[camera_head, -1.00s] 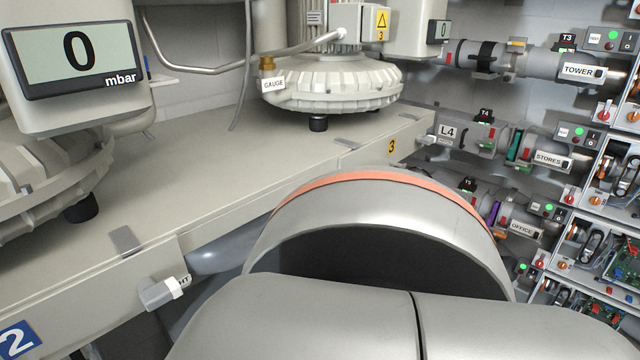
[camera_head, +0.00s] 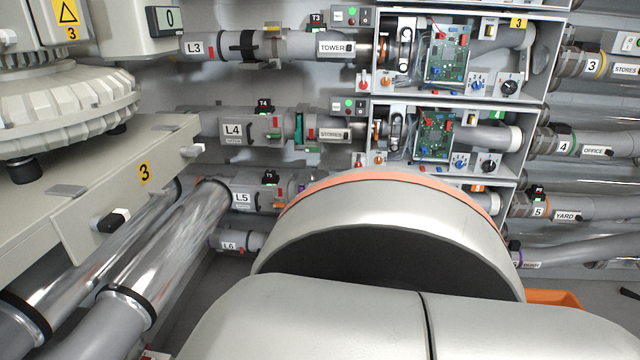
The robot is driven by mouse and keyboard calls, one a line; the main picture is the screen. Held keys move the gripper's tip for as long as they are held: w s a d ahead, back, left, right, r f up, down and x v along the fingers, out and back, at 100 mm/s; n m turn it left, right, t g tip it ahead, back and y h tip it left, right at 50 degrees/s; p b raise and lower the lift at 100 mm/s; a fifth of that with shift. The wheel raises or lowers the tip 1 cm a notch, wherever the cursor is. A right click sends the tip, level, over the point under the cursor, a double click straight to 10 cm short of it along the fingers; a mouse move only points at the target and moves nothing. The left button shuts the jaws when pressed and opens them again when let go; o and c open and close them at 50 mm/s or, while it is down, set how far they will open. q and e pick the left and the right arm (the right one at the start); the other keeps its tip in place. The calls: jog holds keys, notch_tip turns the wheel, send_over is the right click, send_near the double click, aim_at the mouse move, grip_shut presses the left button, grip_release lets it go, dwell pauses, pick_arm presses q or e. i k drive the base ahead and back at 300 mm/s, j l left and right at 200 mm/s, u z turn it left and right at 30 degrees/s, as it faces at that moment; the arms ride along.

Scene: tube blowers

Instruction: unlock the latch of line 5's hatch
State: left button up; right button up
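Line 5's pipe (camera_head: 262,198), marked L5, runs to the right along the wall below the L4 line. Line 5's box (camera_head: 503,196) shows only its right part, beside the pipe marked 5. The rest of that box, with its hatch and latch, is hidden behind my own large grey arm link with an orange band. Neither of my grippers is in view.
Boxes for line 3 (camera_head: 550,50) and line 4 (camera_head: 520,118) stand above, with circuit boards and knobs showing. Shiny pipes (camera_head: 165,250) and a blower bench (camera_head: 90,205) fill the left. An orange item (camera_head: 552,298) shows low at the right.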

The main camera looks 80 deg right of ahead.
aim_at(275, 203)
jog(key=l+z, duration=0.1)
jog(key=z, duration=1)
jog(key=k+j+z, duration=0.1)
jog(key=z, duration=0.3)
jog(key=k+j+z, duration=0.1)
jog(key=j+z, duration=0.3)
jog(key=k+j+z, duration=0.1)
jog(key=z, duration=0.3)
jog(key=i+l+u, duration=0.1)
jog(key=u, duration=0.25)
jog(key=l+u, duration=0.15)
jog(key=u, duration=0.2)
jog(key=i+l+u, duration=0.15)
jog(key=l, duration=0.15)
jog(key=i+l+u, duration=0.15)
jog(key=l, duration=0.15)
jog(key=i+l+u, duration=0.1)
jog(key=l, duration=0.25)
jog(key=i+l, duration=0.15)
jog(key=l, duration=0.25)
jog(key=i+l, duration=0.15)
jog(key=l, duration=0.2)
jog(key=i+l+u, duration=0.1)
jog(key=l, duration=0.3)
jog(key=i+l, duration=0.15)
jog(key=l, duration=0.2)
